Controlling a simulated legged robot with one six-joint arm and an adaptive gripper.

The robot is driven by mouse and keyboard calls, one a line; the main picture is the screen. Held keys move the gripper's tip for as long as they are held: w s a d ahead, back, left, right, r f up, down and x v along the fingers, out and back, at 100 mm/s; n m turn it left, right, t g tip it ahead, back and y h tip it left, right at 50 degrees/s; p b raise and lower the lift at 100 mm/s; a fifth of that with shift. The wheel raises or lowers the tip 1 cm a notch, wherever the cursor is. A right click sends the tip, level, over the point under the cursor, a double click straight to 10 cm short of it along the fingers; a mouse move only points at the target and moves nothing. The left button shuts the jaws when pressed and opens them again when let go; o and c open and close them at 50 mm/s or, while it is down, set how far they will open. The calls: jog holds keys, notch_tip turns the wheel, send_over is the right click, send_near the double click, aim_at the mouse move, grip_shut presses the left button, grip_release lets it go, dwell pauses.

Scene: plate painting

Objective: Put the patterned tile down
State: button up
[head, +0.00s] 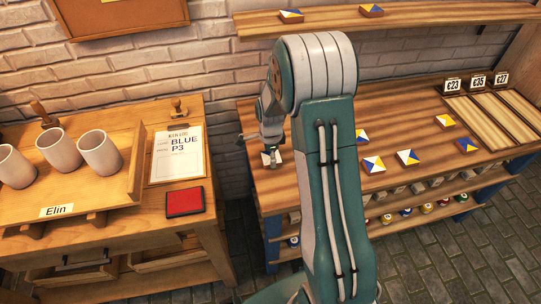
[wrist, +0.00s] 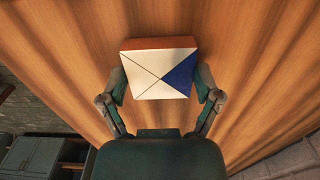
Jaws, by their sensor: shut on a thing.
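The patterned tile (wrist: 150,72) is square, with a white face, one blue triangle, thin dark diagonal lines and a reddish-brown edge. My gripper (wrist: 162,88) is shut on it, with one finger at each side. In the head view my gripper (head: 270,150) is over the left end of the striped wooden table (head: 235,160), and the tile (head: 272,157) shows just under the fingers. The tile is at or close above the tabletop; I cannot tell if it touches. My arm hides part of the table.
Several blue, white and yellow tiles, one of them here (head: 408,157), lie on the table to the right. A wooden desk at left holds cups (head: 100,153), a paper sheet (head: 178,155) and a red pad (head: 184,202).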

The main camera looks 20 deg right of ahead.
jog(key=shift+d+f, duration=0.1)
jog(key=o, duration=1)
jog(key=shift+d, duration=0.35)
jog(key=shift+a, duration=0.15)
